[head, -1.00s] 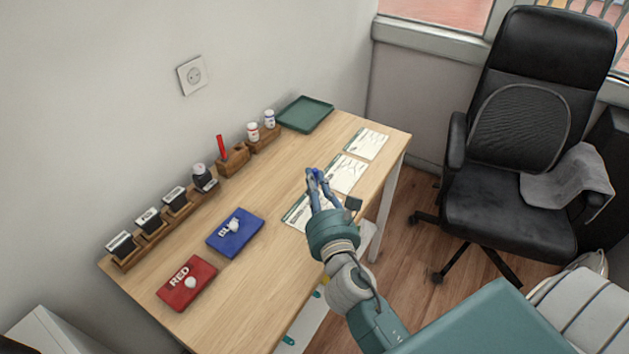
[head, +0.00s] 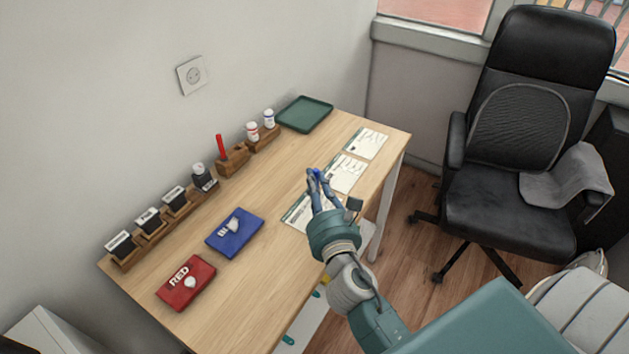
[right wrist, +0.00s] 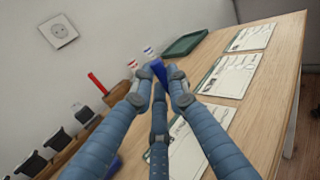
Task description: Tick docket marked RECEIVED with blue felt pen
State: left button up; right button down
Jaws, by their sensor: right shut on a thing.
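My right gripper (head: 316,175) is shut on the blue felt pen (right wrist: 158,69) above the table's right side. Only part of the pen shows between the fingertips. Three white dockets lie in a row along the right side of the table: the near docket (head: 296,213), partly hidden by my gripper, the middle docket (head: 347,174) and the far docket (head: 367,143). In the right wrist view they run up the right side, with the near docket (right wrist: 210,135) partly behind a finger. Their print is too small to read. My left gripper is not in view.
A red pad (head: 180,293) and a blue pad (head: 248,222) lie at the left. Stamps (head: 148,220) stand in wooden holders along the wall. Beyond them are a red pen (head: 220,146) in a wooden block, small bottles (head: 253,131) and a green tray (head: 305,114).

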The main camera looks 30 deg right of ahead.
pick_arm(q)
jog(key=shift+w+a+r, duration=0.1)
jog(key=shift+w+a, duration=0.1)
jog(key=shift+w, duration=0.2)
pick_arm(e)
jog(key=shift+d, duration=0.1)
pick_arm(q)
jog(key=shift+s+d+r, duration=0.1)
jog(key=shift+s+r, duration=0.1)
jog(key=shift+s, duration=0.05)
pick_arm(e)
jog(key=shift+w, duration=0.6)
dwell(0.4)
pick_arm(q)
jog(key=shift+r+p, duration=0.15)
jog(key=shift+p, duration=0.25)
pick_arm(e)
jog(key=shift+r, duration=0.1)
jog(key=shift+r+p, duration=2.9)
jog(key=shift+p, duration=0.2)
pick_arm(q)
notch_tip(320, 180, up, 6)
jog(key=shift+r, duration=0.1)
pick_arm(e)
jog(key=shift+d, duration=0.1)
